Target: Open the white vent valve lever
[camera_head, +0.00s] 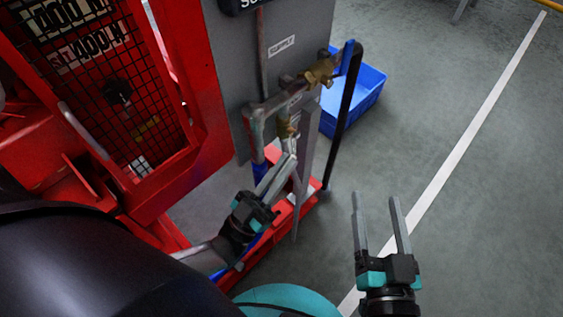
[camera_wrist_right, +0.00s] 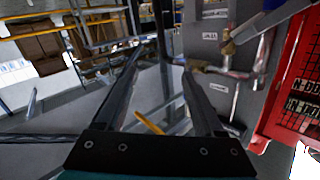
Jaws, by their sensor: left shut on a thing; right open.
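The small lower brass valve (camera_head: 287,129) sits on the pipe in front of the grey panel. My left gripper (camera_head: 284,166) is just below it, its fingers shut on a thin pale lever (camera_head: 297,183), which seems to be the white vent valve lever. The fingers cover part of it, so its exact angle is hard to tell. My right gripper (camera_head: 377,198) is open and empty over the floor, to the right of the stand. Its open fingers also show in the right wrist view (camera_wrist_right: 160,68).
A larger brass valve (camera_head: 320,72) with a blue handle (camera_head: 347,57) is above right. A blue crate (camera_head: 367,88) stands behind. The red pumpset cage (camera_head: 150,120) fills the left. Floor at right is clear.

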